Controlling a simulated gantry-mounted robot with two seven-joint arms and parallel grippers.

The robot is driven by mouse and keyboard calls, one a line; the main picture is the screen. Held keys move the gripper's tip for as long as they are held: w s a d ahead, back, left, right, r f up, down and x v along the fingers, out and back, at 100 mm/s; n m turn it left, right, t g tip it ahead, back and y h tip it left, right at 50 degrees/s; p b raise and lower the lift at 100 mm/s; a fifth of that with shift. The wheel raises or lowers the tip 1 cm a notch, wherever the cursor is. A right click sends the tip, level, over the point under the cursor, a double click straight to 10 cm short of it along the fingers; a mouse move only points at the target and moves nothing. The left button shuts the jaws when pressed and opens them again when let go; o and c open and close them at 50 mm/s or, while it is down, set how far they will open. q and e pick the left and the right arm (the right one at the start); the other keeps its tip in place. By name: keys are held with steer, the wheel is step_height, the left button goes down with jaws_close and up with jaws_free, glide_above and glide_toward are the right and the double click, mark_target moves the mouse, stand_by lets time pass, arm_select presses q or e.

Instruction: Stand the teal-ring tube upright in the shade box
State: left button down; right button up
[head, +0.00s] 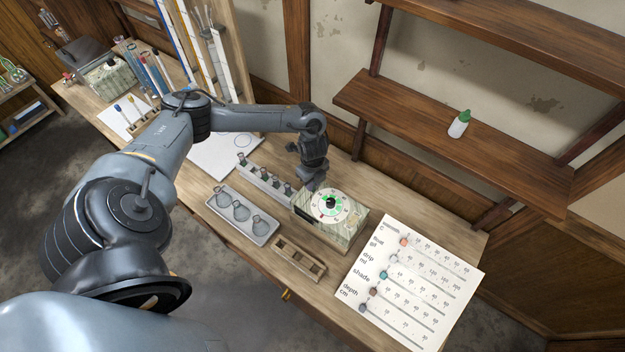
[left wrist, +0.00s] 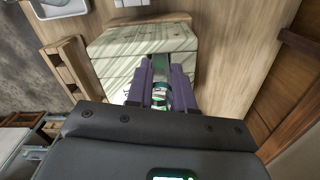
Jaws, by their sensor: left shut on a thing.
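My left gripper (head: 314,186) is at the back left corner of a pale green patterned box (head: 322,228) with a round dial on top, which I take to be the shade box. In the left wrist view, the purple fingers of that gripper (left wrist: 161,88) are shut on a small glassy piece with a green-teal band, which looks like the teal-ring tube (left wrist: 160,95). Most of the tube is hidden by the fingers, so I cannot tell its tilt or whether it touches the box. The box (left wrist: 140,42) lies right beyond the fingers. My right gripper is not in view.
A tray (head: 228,219) with three round flasks and a rack (head: 266,181) of small glass vessels stand left of the box. An empty wooden rack (head: 297,262) lies in front. A slider chart (head: 405,290) covers the right end. A shelf (head: 440,120) overhangs behind.

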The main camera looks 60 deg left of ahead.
arm_select(q)
steer(key=c, duration=0.9)
jaws_free()
steer(key=shift+r, duration=0.1)
step_height(320, 180, up, 9)
steer(key=shift+r, duration=0.8)
